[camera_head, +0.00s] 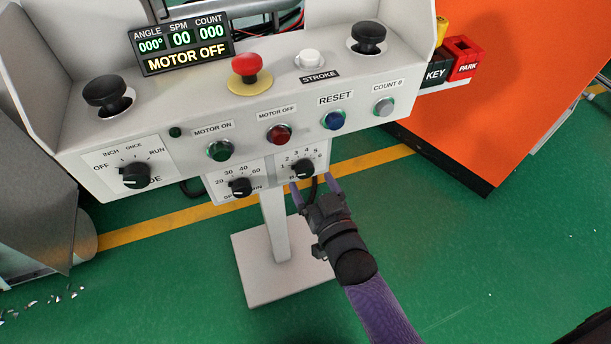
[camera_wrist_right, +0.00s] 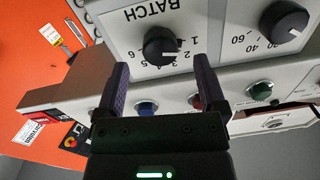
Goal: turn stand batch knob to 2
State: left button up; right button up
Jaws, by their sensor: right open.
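The batch knob (camera_head: 302,169) is a round black knob on a small white panel under the stand's main console. Its number scale runs around it, and the "BATCH" label shows in the right wrist view beside the knob (camera_wrist_right: 160,46). I cannot tell for sure which number its pointer marks. My right gripper (camera_head: 311,181) is just in front of the knob, with its purple fingers apart. In the right wrist view the open fingers (camera_wrist_right: 160,68) straddle the line to the knob, with nothing held between them. My left gripper is not in view.
A second black knob (camera_head: 240,187) sits close left of the batch knob. Above are the red motor off button (camera_head: 279,134) and blue reset button (camera_head: 334,119). A red emergency button (camera_head: 246,67) is on top. An orange cabinet (camera_head: 510,90) stands at right. Green floor is open below.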

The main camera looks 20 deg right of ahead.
jog(key=shift+w+a+b, duration=0.1)
jog(key=shift+w+b, duration=0.2)
jog(key=shift+w, duration=1)
grip_shut()
